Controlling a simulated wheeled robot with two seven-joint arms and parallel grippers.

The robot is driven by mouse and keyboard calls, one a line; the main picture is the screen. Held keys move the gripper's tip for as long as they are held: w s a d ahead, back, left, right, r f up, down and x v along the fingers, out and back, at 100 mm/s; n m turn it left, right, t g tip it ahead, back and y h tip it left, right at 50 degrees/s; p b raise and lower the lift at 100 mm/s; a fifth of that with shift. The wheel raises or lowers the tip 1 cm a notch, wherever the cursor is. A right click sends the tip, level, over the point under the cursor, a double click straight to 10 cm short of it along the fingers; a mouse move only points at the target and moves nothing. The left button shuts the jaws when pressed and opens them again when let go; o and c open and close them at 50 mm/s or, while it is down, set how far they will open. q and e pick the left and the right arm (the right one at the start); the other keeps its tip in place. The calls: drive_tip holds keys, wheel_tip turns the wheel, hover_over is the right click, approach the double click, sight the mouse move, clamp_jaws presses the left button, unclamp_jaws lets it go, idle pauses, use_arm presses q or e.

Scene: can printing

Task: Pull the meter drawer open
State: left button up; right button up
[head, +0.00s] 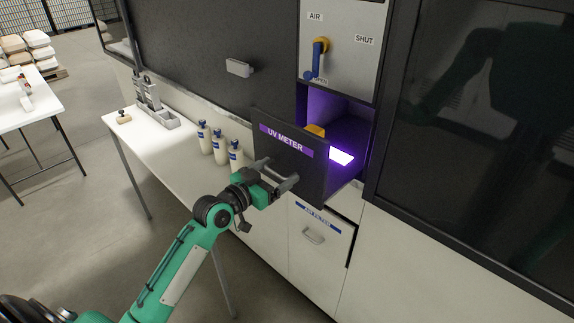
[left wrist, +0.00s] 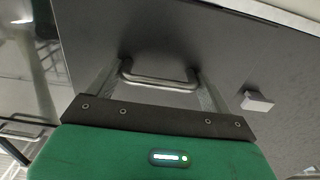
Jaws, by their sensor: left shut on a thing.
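The meter drawer (head: 318,179) has a dark front with a purple "UV METER" label. It stands pulled out of its purple-lit opening below the grey panel. Behind its front a yellow object (head: 315,130) and a bright glowing patch (head: 341,157) show; much of the inside is hidden by the front. My left gripper (head: 277,178) is at the drawer's handle and shut on it. In the left wrist view the metal bar handle (left wrist: 160,84) lies between the two fingers, against the dark drawer front (left wrist: 165,40). My right gripper is in neither view.
A white table (head: 150,140) at left carries several white bottles (head: 219,146) with blue caps and a grey stand (head: 152,105). An "AIR FILTER" drawer (head: 318,245) lies below. An air valve (head: 320,58) is above. A dark glass panel fills the right.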

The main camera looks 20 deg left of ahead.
use_arm(q)
drive_tip(key=shift+s+a, duration=0.2)
drive_tip(key=shift+s, duration=0.35)
drive_tip(key=o, duration=1.2)
drive_tip(key=shift+o, duration=0.2)
drive_tip(key=b+v, duration=0.4)
drive_tip(key=v, duration=0.9)
drive_tip(key=shift+s+b, duration=0.35)
drive_tip(key=shift+b, duration=0.05)
drive_tip(key=shift+a, duration=0.1)
